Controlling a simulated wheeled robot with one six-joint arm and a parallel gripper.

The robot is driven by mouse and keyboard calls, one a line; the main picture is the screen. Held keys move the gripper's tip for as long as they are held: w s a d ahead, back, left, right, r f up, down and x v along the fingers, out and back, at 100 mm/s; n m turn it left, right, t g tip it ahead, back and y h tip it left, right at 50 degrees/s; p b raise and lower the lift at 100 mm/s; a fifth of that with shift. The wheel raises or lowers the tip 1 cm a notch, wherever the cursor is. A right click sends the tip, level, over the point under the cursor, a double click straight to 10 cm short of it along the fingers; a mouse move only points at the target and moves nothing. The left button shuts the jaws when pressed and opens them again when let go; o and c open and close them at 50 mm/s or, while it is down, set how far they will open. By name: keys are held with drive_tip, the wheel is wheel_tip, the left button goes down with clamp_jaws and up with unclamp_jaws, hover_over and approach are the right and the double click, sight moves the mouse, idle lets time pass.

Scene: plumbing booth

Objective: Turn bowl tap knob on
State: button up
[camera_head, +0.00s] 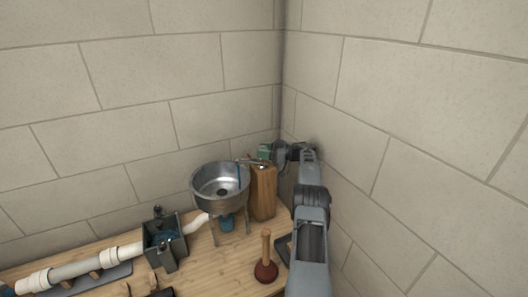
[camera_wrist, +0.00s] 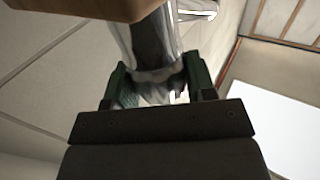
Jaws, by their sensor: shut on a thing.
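The metal bowl (camera_head: 221,187) stands on thin legs near the corner. The tap's spout (camera_head: 248,161) reaches over its right rim from the wooden block (camera_head: 263,193). A thin blue streak shows below the spout. My gripper (camera_head: 267,153) is at the top of the block, reaching in from the right. In the wrist view, its green fingers (camera_wrist: 158,88) stand on both sides of a shiny metal part, which appears to be the tap knob (camera_wrist: 157,76), and are shut on it. The block's underside or edge (camera_wrist: 75,9) shows at the upper left. The knob's turn angle cannot be told.
White pipes (camera_head: 85,266) and a dark vise-like clamp (camera_head: 164,240) lie left on the wooden bench (camera_head: 215,272). A plunger (camera_head: 266,262) stands near my arm. Tiled walls (camera_head: 375,110) close in behind and right of my arm.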

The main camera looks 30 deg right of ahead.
sight(263, 148)
drive_tip(key=shift+r, duration=0.1)
drive_tip(key=o, duration=0.9)
drive_tip(key=shift+r+b, duration=0.45)
drive_tip(key=shift+s+a+r+b, duration=0.15)
drive_tip(key=shift+r+b, duration=0.4)
drive_tip(key=shift+r, duration=0.7)
drive_tip(key=s+a+r+b, duration=0.2)
drive_tip(key=s+r, duration=0.1)
drive_tip(key=s, duration=0.1)
drive_tip(key=s+a+r+b, duration=0.1)
drive_tip(key=s+a+r, duration=0.1)
drive_tip(key=s+r, duration=0.1)
drive_tip(key=s+a+r+b, duration=0.2)
drive_tip(key=s+r, duration=0.1)
drive_tip(key=s, duration=0.2)
drive_tip(key=shift+s+r+b, duration=0.2)
drive_tip(key=shift+r+b, duration=0.05)
drive_tip(key=shift+b, duration=0.05)
